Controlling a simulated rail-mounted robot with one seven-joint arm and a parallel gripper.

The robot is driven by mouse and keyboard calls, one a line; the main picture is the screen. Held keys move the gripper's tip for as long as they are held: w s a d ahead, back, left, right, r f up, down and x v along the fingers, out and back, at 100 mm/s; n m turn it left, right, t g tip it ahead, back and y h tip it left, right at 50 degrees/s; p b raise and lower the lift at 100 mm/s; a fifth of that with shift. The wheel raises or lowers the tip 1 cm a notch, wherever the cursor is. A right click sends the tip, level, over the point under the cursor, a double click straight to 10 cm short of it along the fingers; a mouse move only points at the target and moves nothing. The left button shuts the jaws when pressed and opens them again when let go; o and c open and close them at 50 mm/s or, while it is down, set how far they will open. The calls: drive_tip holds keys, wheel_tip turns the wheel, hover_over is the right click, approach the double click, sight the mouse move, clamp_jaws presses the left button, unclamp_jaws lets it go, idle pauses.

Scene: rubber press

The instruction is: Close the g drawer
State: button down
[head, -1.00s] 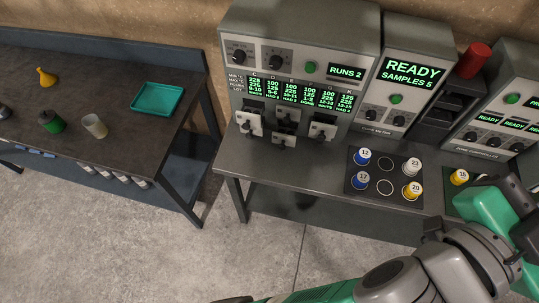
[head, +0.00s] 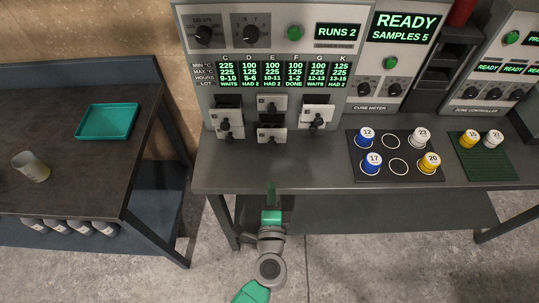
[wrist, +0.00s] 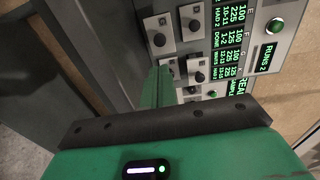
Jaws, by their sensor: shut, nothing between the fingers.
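The grey press has several small drawers with white fronts and black knobs. The right-hand drawer (head: 317,113) stands pulled out, with a dark gap above its front. It stands below the G and K columns of the screen, so it seems to be the g drawer, though I cannot read its letter. My gripper (head: 271,190) is shut and empty, in front of the table edge, below and left of that drawer and apart from it. In the wrist view, my gripper's green fingers (wrist: 166,85) point towards the drawer fronts and partly cover them.
A left drawer (head: 224,112) also stands out; middle drawers (head: 272,103) sit beside it. A dark mat (head: 397,145) with numbered blue, white and yellow pots lies right on the table. The tabletop (head: 300,170) before the drawers is clear.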

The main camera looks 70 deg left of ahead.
sight(272, 146)
drive_tip(key=x, duration=1.2)
drive_tip(key=shift+w+a+r, duration=0.1)
drive_tip(key=shift+w+a, duration=0.1)
drive_tip(key=shift+a, duration=0.1)
drive_tip(key=shift+b, duration=0.35)
